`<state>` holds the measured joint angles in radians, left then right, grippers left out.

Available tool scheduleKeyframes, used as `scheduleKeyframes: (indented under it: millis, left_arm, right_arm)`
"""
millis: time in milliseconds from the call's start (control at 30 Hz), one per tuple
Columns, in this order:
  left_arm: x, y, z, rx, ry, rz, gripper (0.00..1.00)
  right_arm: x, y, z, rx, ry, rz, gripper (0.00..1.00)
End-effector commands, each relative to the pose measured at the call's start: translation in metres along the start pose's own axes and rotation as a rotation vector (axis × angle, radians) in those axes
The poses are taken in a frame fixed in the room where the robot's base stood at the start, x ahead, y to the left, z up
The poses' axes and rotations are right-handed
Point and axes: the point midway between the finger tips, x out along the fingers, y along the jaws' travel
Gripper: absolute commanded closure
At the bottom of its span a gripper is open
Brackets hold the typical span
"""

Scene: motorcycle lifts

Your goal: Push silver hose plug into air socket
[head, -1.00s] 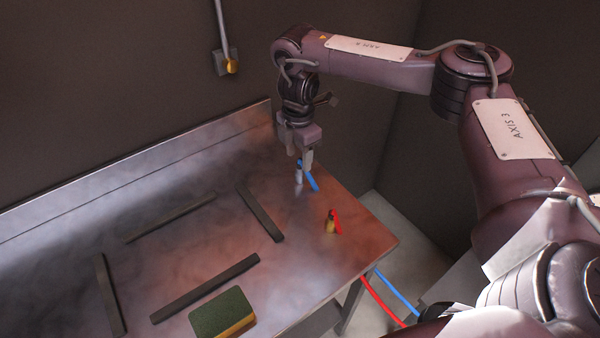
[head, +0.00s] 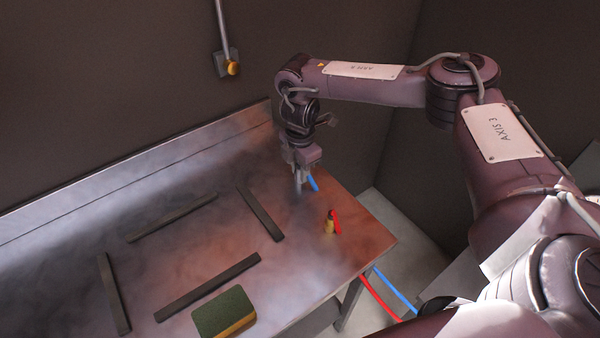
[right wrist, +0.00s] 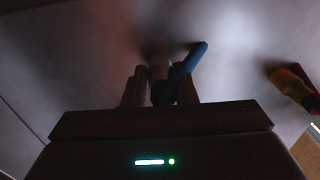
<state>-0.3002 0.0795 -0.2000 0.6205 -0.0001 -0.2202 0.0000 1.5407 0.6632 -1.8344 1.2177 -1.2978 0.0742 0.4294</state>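The silver hose plug (head: 299,187) stands on the metal bench near its back right corner, with a blue hose (head: 313,184) leaving it to the right. My right gripper (head: 301,178) points down over it, fingers on either side of the plug. The right wrist view shows the plug (right wrist: 160,88) and blue hose (right wrist: 190,60) between the two fingers; whether they press on it is too dark to tell. The likely air socket is the brass fitting (head: 233,68) on the wall plate, below a vertical pipe. My left gripper is out of view.
Dark bars (head: 208,279) lie on the bench (head: 180,250), with a green and yellow sponge (head: 223,312) at the front. A raised backsplash (head: 130,170) runs along the wall.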

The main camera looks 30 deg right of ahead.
Motion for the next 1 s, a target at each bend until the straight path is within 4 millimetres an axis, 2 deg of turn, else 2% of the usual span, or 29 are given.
scheduleKeyframes:
  millis: [100,367,567,767,833,1000]
  left_arm:
    - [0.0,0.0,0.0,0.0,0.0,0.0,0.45]
    - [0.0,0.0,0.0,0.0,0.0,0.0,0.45]
    - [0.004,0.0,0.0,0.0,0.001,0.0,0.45]
    - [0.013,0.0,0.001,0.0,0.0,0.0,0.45]
    - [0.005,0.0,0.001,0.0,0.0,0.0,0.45]
    - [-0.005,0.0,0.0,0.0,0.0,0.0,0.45]
  right_arm:
    - [0.0,0.0,0.0,0.0,0.0,0.0,0.95]
    - [-0.002,0.0,0.0,0.0,0.0,0.001,0.95]
    - [-0.017,0.001,0.0,0.0,0.001,0.003,0.95]
    - [-0.054,0.002,0.0,0.001,0.001,0.006,0.95]
    - [-0.079,0.002,0.0,-0.003,-0.003,0.008,0.95]
    - [-0.127,0.002,0.0,-0.002,-0.004,0.007,0.95]
